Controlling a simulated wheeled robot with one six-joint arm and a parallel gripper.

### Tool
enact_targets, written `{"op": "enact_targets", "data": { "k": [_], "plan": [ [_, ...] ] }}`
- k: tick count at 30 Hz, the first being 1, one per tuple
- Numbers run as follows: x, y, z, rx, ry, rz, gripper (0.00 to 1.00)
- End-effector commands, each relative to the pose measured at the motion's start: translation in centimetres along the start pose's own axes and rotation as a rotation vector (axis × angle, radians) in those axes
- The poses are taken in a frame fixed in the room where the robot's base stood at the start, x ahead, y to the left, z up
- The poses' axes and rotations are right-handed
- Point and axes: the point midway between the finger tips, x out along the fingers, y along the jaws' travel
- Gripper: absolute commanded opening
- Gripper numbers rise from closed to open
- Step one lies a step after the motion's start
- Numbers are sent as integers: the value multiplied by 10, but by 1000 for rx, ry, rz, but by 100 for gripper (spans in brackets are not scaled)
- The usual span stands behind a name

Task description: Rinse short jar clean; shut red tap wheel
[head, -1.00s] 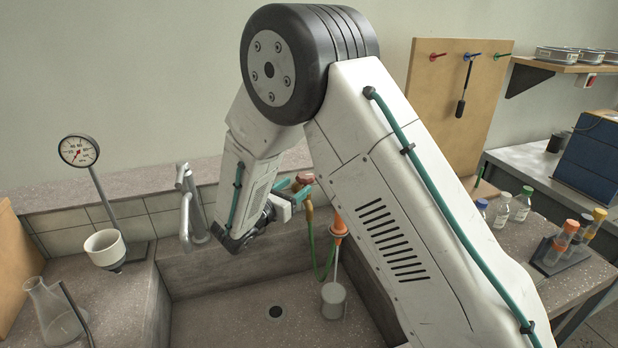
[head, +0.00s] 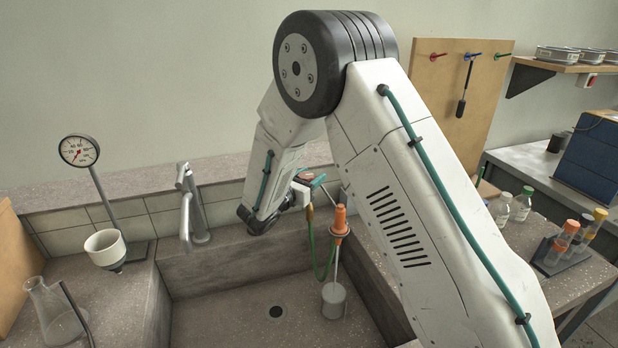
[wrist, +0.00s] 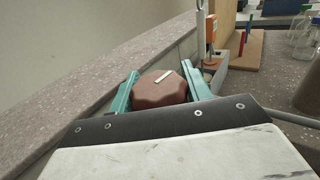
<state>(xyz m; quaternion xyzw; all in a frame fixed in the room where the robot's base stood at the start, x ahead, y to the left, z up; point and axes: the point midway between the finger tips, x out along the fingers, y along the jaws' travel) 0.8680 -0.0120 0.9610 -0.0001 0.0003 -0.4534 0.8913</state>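The red tap wheel (head: 306,178) sits above a brass fitting with a green hose at the basin's back wall. It looks brownish red with a white mark in the wrist view (wrist: 158,92). My gripper (wrist: 160,72) has one teal finger on each side of the wheel. No clear gap shows, so it appears shut on the wheel. In the head view my gripper (head: 306,186) is partly hidden. A short grey jar-like cylinder (head: 333,301) stands on the basin floor, below a thin rod with an orange top (head: 339,220). Whether rod and cylinder are joined is unclear.
A metal faucet (head: 190,205) stands left of my gripper. A gauge (head: 79,150), white funnel cup (head: 105,246) and glass flask (head: 50,308) are on the left bench. Bottles (head: 521,203) and a tube rack (head: 562,255) stand right.

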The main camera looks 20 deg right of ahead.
Motion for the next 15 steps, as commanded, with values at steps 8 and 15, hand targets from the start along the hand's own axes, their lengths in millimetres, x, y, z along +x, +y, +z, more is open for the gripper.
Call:
{"op": "enact_targets", "data": {
  "k": [8, 15],
  "plan": [
    [-1, 0, 0, 0, -1, -29, 25],
    [-1, -1, -1, 2, 0, -154, 25]
  ]
}}
